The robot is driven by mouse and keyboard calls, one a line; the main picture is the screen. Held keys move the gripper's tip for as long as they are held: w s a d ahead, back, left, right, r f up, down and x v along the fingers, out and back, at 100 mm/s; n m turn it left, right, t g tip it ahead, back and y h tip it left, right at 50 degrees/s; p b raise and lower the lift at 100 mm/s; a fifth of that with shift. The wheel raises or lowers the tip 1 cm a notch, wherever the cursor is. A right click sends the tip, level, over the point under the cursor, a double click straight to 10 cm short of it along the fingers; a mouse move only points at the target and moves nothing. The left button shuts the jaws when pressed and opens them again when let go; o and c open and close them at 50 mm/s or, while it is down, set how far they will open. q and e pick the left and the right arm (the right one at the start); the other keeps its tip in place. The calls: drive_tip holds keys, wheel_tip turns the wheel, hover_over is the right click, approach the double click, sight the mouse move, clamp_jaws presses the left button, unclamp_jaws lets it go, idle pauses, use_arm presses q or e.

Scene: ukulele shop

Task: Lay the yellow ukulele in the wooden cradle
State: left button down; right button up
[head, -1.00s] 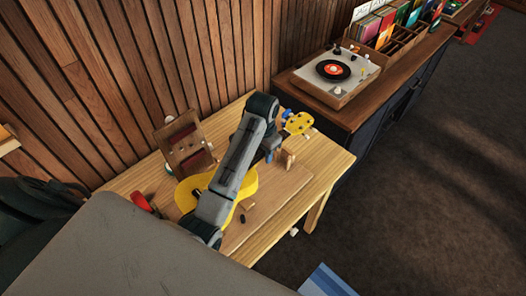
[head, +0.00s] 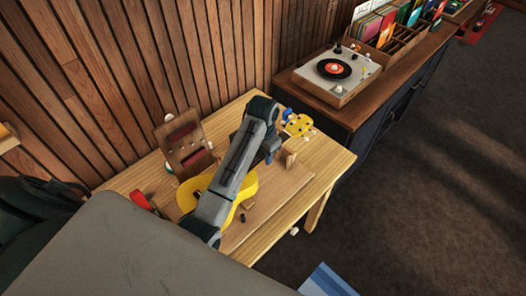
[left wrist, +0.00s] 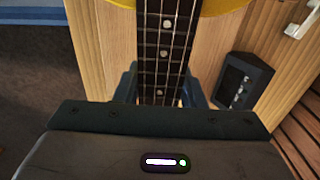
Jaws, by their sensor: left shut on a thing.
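The yellow ukulele (head: 243,188) lies across the wooden cradle (head: 268,207) on the table, its yellow headstock (head: 298,125) toward the back right. My left arm hides much of its middle. My left gripper (head: 269,154) is shut on the neck near the headstock end. In the left wrist view the dark fretted neck (left wrist: 163,45) runs between the fingers of the left gripper (left wrist: 163,88), with the yellow body beyond. An upright wooden block of the cradle stands beside the neck. I cannot tell whether the ukulele touches the cradle. My right gripper is not in view.
The light wood table (head: 328,160) also holds a tilted wooden stand with dark red pads (head: 184,140) at the back left and a red object (head: 140,199). A record player (head: 335,71) sits on the cabinet behind. A grey surface (head: 130,250) fills the front left.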

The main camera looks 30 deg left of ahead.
use_arm(q)
wheel_tip(320, 180, down, 4)
drive_tip(key=shift+r+b, duration=0.1)
drive_tip(key=shift+b, duration=0.4)
drive_tip(key=shift+f, duration=0.2)
idle(0.5)
drive_tip(key=shift+f+b, duration=0.5)
drive_tip(key=shift+f, duration=1.65)
drive_tip(key=c, duration=0.8)
unclamp_jaws()
drive_tip(key=shift+c, duration=0.2)
